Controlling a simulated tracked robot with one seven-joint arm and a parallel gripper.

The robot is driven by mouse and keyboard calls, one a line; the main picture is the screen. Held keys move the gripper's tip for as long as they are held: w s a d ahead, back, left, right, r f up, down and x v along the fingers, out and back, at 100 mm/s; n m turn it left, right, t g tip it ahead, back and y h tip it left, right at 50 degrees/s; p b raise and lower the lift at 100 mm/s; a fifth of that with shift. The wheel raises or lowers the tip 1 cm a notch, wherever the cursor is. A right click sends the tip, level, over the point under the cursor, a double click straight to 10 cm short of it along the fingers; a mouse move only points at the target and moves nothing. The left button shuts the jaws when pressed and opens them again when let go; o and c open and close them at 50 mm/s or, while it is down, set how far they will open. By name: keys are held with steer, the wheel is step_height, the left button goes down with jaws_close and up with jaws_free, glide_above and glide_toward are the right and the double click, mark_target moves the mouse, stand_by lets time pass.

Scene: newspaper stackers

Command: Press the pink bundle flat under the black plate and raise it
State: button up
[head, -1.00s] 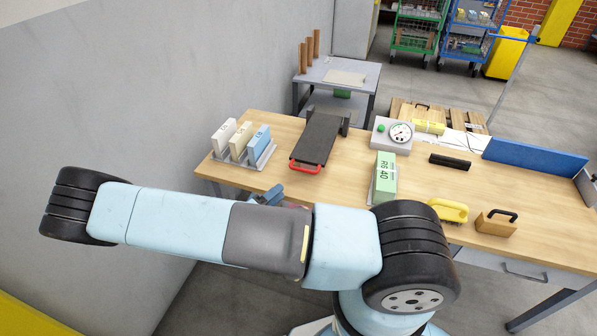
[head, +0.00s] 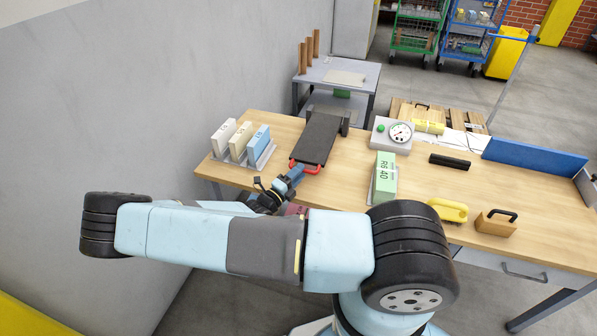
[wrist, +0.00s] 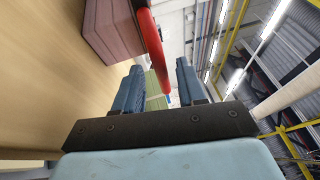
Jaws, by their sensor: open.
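The black plate (head: 322,138) lies flat at the table's left middle, with a red handle (head: 304,167) at its near end. In the wrist view the red handle (wrist: 153,40) shows between the two blue fingers. The pink bundle (wrist: 112,28) is a layered block resting on the table, at the upper left there.
A rack (head: 262,160) with upright white, cream and blue blocks stands left of the plate. A green bundle (head: 385,176) and a dial gauge box (head: 392,136) stand to the right. A wall (head: 110,90) bounds the left side. The tabletop near the rack is clear.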

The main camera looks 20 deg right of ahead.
steer(key=shift+x, duration=1.15)
steer(key=shift+c, duration=0.2)
jaws_close()
